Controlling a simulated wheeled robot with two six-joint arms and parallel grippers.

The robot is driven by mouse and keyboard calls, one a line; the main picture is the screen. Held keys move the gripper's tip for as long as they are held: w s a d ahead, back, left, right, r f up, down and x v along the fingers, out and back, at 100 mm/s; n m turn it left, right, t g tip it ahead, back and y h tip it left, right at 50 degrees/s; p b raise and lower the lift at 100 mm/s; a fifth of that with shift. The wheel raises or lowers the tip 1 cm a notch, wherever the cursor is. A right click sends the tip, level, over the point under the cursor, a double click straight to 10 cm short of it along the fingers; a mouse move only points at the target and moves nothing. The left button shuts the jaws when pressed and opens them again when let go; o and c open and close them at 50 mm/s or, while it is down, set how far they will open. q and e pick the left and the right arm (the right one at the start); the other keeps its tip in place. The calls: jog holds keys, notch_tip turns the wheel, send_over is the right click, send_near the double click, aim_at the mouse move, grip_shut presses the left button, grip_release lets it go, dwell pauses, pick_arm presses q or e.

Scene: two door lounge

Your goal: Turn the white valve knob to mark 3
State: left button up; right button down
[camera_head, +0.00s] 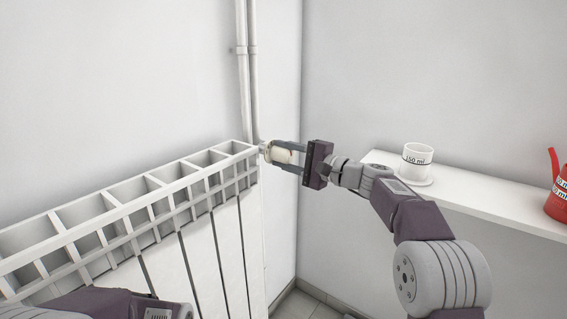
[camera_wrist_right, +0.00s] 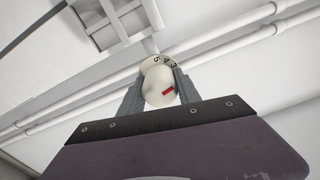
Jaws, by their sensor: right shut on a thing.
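The white valve knob (camera_head: 281,154) sits at the top right end of the white radiator (camera_head: 205,208), by the pipes. My right gripper (camera_head: 284,157) reaches it from the right and is shut on it, one finger on each side. In the right wrist view the knob (camera_wrist_right: 158,84) is between the two fingers of my right gripper (camera_wrist_right: 158,88). A red mark shows on the knob's face. The collar behind it carries dark digits, with 5, 4 and 3 partly readable; the red mark lies to the lower right of the face. My left gripper is not in view.
A white shelf (camera_head: 480,205) runs along the right wall. A white cup (camera_head: 417,158) marked 150 ml stands on a saucer (camera_head: 409,178) there. A red watering can (camera_head: 558,196) is at the right edge. Two vertical pipes (camera_head: 247,75) rise behind the radiator.

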jog(key=shift+f, duration=0.1)
dwell(0.5)
jog(key=c, duration=0.9)
grip_release()
jog(key=shift+o, duration=0.2)
jog(key=shift+d, duration=0.1)
jog(key=v, duration=0.9)
